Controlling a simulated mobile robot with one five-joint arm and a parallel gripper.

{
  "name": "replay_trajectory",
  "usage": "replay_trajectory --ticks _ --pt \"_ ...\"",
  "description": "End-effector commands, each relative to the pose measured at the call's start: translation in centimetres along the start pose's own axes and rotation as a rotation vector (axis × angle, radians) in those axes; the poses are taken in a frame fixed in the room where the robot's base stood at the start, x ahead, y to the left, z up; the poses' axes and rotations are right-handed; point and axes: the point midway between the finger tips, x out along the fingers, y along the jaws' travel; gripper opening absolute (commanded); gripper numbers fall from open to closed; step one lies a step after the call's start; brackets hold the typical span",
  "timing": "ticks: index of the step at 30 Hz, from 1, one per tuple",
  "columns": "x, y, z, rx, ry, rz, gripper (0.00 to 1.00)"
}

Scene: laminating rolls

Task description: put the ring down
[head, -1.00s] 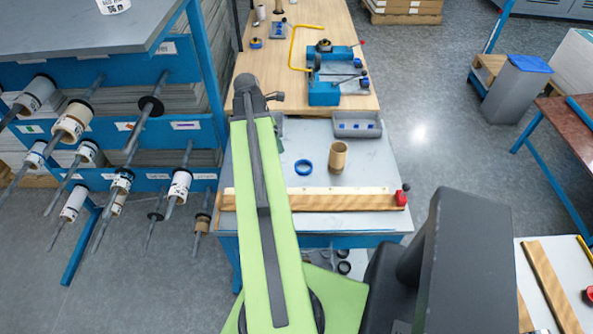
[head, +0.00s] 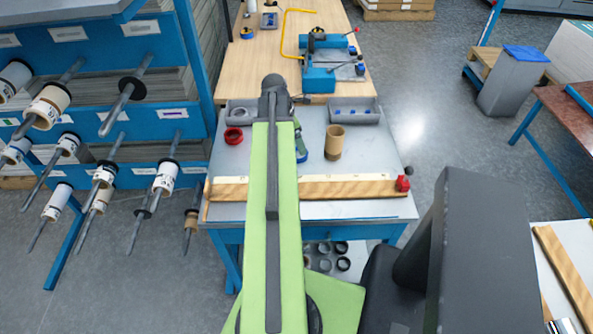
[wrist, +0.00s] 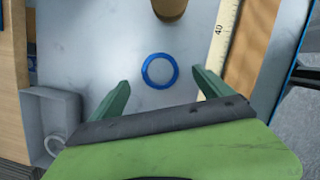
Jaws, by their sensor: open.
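A blue ring (wrist: 147,76) lies flat on the grey tabletop. In the wrist view it sits in line with the gap between the fingertips of my gripper (wrist: 161,77). My green fingers are spread apart and hold nothing; neither visibly touches the ring. In the head view the blue ring (head: 302,157) shows partly beside my arm, which hides the rest. A red ring (head: 234,136) sits on the table left of my arm.
A brown cardboard tube (head: 334,143) stands right of the blue ring. A wooden strip with a scale (head: 350,188) crosses the table's front. Grey trays (head: 366,113) stand at the back. A shelf with roll spindles (head: 125,105) is at left.

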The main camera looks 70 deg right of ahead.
Motion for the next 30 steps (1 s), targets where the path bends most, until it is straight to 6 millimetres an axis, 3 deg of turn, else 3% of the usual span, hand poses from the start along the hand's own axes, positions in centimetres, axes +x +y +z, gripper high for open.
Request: replay_trajectory --ticks 1,10,18,26,30 --pt "1.5 0.0 -0.2 0.001 0.000 0.000 0.90" --pt "2.4 0.0 -0.2 0.000 0.000 0.000 0.90" --pt "6.8 0.0 -0.7 0.001 0.000 0.000 0.90" --pt "6.6 0.0 -0.6 0.000 0.000 0.000 0.90" --pt "6.6 0.0 -0.6 0.000 0.000 0.000 0.72"
